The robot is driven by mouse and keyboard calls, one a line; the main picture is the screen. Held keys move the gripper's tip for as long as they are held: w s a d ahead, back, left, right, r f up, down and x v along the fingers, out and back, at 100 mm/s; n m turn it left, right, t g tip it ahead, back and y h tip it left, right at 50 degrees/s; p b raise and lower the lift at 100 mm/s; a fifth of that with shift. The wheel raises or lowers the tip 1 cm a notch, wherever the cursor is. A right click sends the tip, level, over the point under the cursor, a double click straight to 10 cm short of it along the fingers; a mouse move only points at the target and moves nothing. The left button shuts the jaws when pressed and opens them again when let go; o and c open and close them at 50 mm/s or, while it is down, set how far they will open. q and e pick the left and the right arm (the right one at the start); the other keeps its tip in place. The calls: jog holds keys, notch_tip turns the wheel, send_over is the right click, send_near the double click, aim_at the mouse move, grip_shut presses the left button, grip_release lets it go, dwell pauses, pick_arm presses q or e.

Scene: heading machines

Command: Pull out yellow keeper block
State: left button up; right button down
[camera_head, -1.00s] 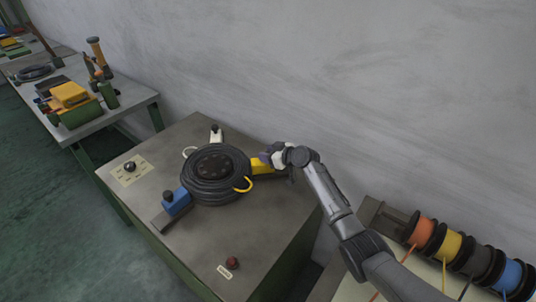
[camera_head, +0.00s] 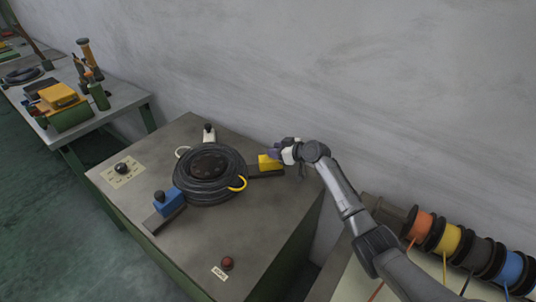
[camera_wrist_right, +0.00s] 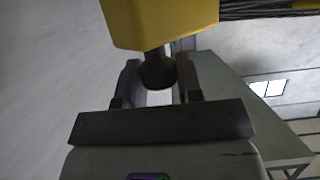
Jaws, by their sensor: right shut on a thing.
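The yellow keeper block (camera_head: 268,163) sits on a dark rail (camera_head: 266,173) at the right of the black coil (camera_head: 209,175), with a small gap between block and coil. My right gripper (camera_head: 287,155) is at the block's outer side. In the right wrist view the yellow block (camera_wrist_right: 160,20) fills the top, and its dark knob (camera_wrist_right: 158,70) is between the fingers of my right gripper (camera_wrist_right: 160,82), which is shut on it. My left gripper is not in view.
A blue block (camera_head: 168,201) stands on another rail at the coil's lower left, and a white one (camera_head: 209,134) behind the coil. A red button (camera_head: 227,263) is at the front. Coloured spools (camera_head: 446,239) stand at right. The wall is close behind my arm.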

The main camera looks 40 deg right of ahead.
jog(key=shift+d, duration=0.1)
jog(key=c, duration=1.2)
grip_release()
jog(key=o, duration=0.4)
jog(key=shift+s+d, duration=0.15)
jog(key=shift+d, duration=0.05)
jog(key=shift+a, duration=0.15)
jog(key=shift+r, duration=0.1)
